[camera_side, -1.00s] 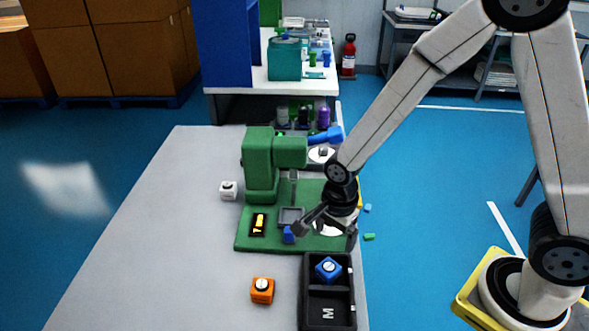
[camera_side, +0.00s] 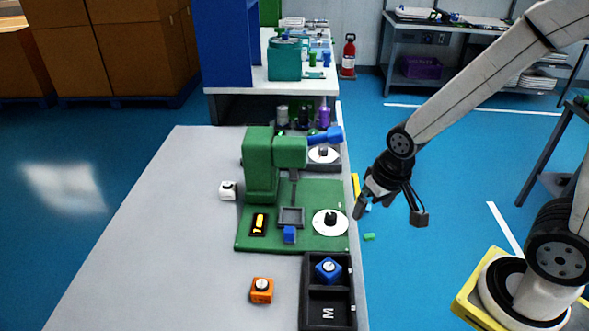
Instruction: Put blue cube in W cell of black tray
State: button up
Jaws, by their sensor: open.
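The black tray (camera_side: 328,292) lies at the front right of the grey table and has two cells. A blue cube (camera_side: 327,271) with a round light-coloured top piece sits in the far cell and hides that cell's floor. The near cell is empty and bears a white letter that reads like an M from this side, possibly a W upside down. My gripper (camera_side: 390,213) is open and empty, in the air right of the table edge, beyond and to the right of the tray.
An orange cube (camera_side: 262,290) lies left of the tray, a white cube (camera_side: 228,190) left of the machine. The table's left side is clear.

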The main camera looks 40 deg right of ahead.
jog(key=shift+s+d+r+n, duration=0.2)
jog(key=shift+s+d+n, duration=0.05)
jog(key=shift+n, duration=0.4)
jog(key=shift+s+d+r+n, duration=0.2)
jog(key=shift+d+n, duration=0.05)
jog(key=shift+n, duration=0.4)
dwell(0.4)
